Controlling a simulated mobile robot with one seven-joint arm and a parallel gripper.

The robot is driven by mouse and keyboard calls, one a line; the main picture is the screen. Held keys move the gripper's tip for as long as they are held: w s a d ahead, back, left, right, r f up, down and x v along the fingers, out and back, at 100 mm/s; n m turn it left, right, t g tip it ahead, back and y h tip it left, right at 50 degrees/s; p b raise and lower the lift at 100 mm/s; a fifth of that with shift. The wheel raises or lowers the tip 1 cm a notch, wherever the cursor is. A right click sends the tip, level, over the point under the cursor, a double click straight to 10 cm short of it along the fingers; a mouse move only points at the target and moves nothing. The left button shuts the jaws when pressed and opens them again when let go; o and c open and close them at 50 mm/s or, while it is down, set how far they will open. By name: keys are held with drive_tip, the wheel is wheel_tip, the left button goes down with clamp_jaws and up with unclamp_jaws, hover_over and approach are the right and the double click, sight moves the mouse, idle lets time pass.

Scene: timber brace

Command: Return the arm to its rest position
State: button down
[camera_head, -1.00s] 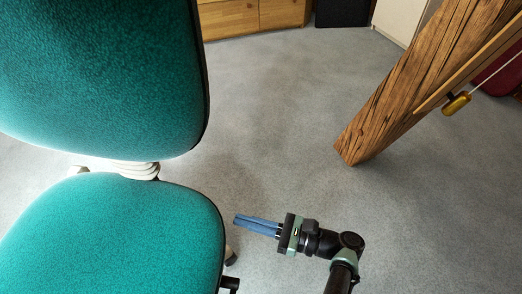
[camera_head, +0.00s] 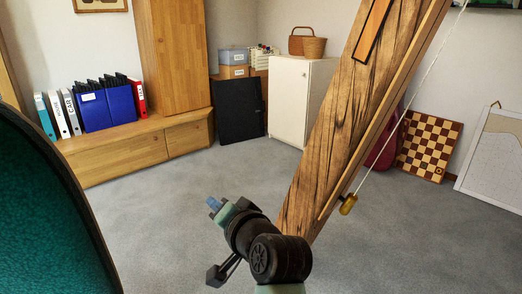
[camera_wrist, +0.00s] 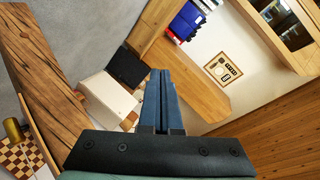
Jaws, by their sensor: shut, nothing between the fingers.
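My gripper (camera_head: 213,203) is in the lower middle of the head view, at the end of my dark arm, pointing away over the grey carpet. In the wrist view its two blue fingers (camera_wrist: 162,98) lie together, shut, with nothing between them. The gripper touches nothing that I can see. The slanted timber brace (camera_head: 330,130) stands to its right in the head view and at the left edge of the wrist view (camera_wrist: 40,75).
A teal chair (camera_head: 45,220) fills the lower left. A brass weight (camera_head: 348,204) hangs on a cord beside the timber. A low wooden cabinet (camera_head: 115,155), a white cabinet (camera_head: 290,100) and a chessboard (camera_head: 430,145) stand at the back. Carpet between is clear.

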drive_tip(key=s+d+r+n+t+h+p, duration=0.2)
drive_tip(key=s+d+r+t, duration=0.15)
drive_tip(key=r, duration=0.95)
drive_tip(key=s+d+r+n+t+h+p, duration=0.15)
drive_tip(key=s+r+t, duration=0.3)
drive_tip(key=r, duration=0.85)
drive_tip(key=s+d+r+t+h, duration=0.2)
drive_tip(key=s+r+t, duration=0.1)
drive_tip(key=s+r, duration=0.4)
drive_tip(key=s+d+r+n+t+h+p, duration=0.1)
drive_tip(key=s+r+t+h, duration=0.1)
drive_tip(key=s+r, duration=0.5)
drive_tip(key=shift+d+r+t, duration=0.4)
drive_tip(key=shift+r+t, duration=0.4)
drive_tip(key=shift+t, duration=0.1)
drive_tip(key=shift+s, duration=0.15)
